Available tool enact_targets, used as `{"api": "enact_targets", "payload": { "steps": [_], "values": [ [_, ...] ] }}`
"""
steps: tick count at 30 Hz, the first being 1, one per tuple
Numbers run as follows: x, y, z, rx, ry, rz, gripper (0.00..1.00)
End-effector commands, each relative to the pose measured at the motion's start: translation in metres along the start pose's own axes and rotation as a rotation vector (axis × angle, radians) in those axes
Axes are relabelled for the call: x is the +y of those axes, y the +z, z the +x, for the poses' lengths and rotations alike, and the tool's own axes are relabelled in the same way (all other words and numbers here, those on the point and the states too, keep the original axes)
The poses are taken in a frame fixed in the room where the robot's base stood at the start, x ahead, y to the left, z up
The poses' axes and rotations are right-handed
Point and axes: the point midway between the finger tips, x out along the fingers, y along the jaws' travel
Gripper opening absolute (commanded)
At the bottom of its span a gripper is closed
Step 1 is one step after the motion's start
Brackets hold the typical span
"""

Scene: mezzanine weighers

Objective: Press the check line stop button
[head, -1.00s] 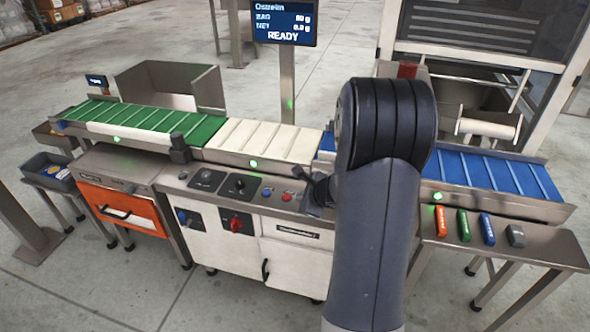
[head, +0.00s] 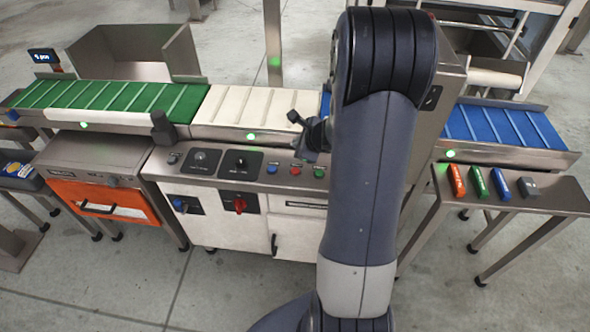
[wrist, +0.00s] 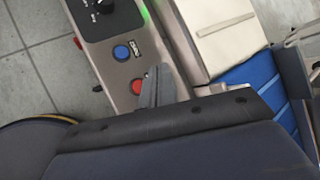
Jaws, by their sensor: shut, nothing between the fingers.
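A red button (head: 296,171) sits on the steel control panel (head: 222,168) of the middle cabinet, between a blue button (head: 271,170) and a green button (head: 319,173). The labels are too small to read, so I cannot confirm which is the stop button. The red button (wrist: 138,86) and the blue button (wrist: 121,52) also show in the wrist view; the green one does not. My gripper (head: 308,135) is shut and empty, above the panel's back edge near the belt. In the wrist view its fingers (wrist: 152,88) appear just right of the red button, apparently not covering it.
Two dark dials (head: 240,163) lie left of the buttons. A green belt (head: 110,98), a cream belt (head: 247,106) and a blue belt (head: 500,127) run behind the panel. A side table (head: 545,200) with several coloured pieces stands right. The floor in front is clear.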

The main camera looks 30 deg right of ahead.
Motion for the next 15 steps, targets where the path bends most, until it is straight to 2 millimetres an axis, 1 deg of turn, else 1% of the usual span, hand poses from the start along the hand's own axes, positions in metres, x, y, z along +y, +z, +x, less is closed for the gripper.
{"api": "enact_targets", "payload": {
  "steps": [8, 15],
  "values": [
    [0.01, -0.009, 0.013, 0.0, 0.001, 0.0, 0.0],
    [0.027, -0.027, 0.037, 0.0, 0.001, 0.002, 0.0]
  ]
}}
